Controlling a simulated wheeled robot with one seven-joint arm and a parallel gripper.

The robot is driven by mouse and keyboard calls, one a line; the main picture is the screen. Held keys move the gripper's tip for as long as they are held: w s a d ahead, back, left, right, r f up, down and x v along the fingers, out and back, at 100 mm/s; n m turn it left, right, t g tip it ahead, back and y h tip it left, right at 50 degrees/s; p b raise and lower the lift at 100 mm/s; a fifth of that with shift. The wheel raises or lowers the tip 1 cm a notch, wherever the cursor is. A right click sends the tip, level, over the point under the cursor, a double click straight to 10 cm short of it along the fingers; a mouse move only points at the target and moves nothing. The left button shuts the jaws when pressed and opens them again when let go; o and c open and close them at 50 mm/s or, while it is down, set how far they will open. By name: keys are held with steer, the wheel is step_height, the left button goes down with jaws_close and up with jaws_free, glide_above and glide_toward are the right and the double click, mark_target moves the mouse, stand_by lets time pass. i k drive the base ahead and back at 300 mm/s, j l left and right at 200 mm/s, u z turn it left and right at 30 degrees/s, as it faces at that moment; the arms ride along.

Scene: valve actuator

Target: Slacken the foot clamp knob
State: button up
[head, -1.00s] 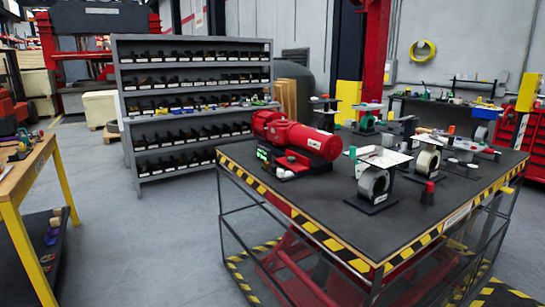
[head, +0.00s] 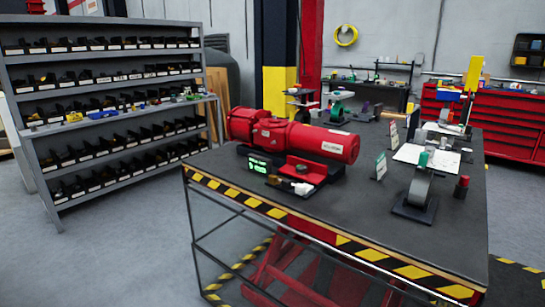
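A red valve actuator (head: 290,134) lies lengthwise on the dark top of a lift table (head: 330,215) with yellow-black striped edges. It rests on a low stand (head: 290,172) with a lit green display (head: 259,167) at its front left. A small pale fitting (head: 303,188) sits at the stand's front right corner. I cannot make out a foot clamp knob for certain at this size. My gripper is not in view.
Tape-roll stands (head: 417,193), small upright cards (head: 381,166) and a red-black cylinder (head: 461,187) stand on the table's right part. A grey shelf (head: 35,150) with bins stands left. Grey floor (head: 120,250) is open in front of it. Red cabinets (head: 510,130) stand behind right.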

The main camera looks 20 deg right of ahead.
mark_target(301, 169)
steer(key=i+j+z, duration=0.35)
steer(key=i+j, duration=1.25)
steer(key=j, duration=0.15)
steer(key=i+l, duration=0.1)
steer(key=l, duration=0.25)
steer(key=i+l, duration=0.1)
steer(key=l, duration=0.25)
